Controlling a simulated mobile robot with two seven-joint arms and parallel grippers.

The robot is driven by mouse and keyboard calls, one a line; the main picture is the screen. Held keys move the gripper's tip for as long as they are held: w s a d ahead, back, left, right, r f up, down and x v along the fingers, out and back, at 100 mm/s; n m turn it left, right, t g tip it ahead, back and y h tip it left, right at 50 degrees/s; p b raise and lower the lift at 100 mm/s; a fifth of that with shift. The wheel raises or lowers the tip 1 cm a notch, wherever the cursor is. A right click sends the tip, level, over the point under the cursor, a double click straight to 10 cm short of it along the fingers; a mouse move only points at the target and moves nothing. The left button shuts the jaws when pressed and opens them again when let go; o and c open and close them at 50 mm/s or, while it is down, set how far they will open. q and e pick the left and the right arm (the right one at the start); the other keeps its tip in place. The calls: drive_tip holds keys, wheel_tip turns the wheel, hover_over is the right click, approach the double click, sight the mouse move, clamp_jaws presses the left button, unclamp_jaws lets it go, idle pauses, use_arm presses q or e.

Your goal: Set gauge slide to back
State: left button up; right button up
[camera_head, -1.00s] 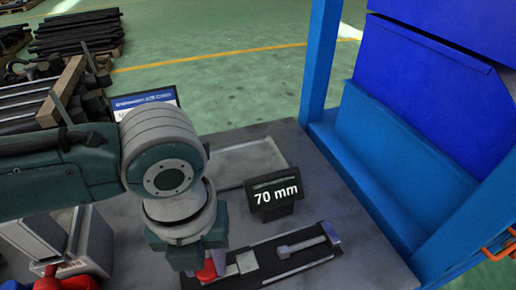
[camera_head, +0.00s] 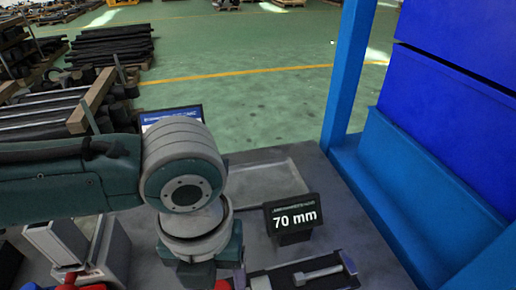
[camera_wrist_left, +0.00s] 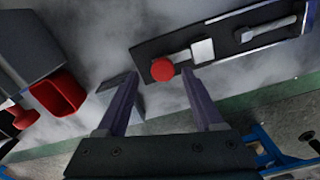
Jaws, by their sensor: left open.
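The gauge has a dark base (camera_wrist_left: 150,47) carrying a red round knob (camera_wrist_left: 162,70), a pale slide block (camera_wrist_left: 202,50) and a grey T-shaped piece (camera_wrist_left: 268,29). In the head view the block (camera_head: 260,283) and T-shaped piece (camera_head: 318,274) show at the bottom edge, partly cut off. A small black display (camera_head: 292,216) behind the gauge reads 70 mm. My left gripper (camera_wrist_left: 160,73) is open, with the red knob between its fingertips in the wrist picture; no contact is visible. Its fingers are out of the head view. My right gripper is not in view.
A shallow grey tray (camera_head: 262,184) lies behind the display. A blue frame (camera_head: 350,70) stands at the right. Grey boxes and red containers (camera_wrist_left: 60,93) stand to the left. Racks of dark bars (camera_head: 110,47) are on the floor beyond the table.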

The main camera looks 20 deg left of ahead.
use_arm(q)
wheel_tip(320, 180, up, 9)
drive_tip(key=shift+p, duration=0.4)
drive_tip(key=shift+f, duration=0.1)
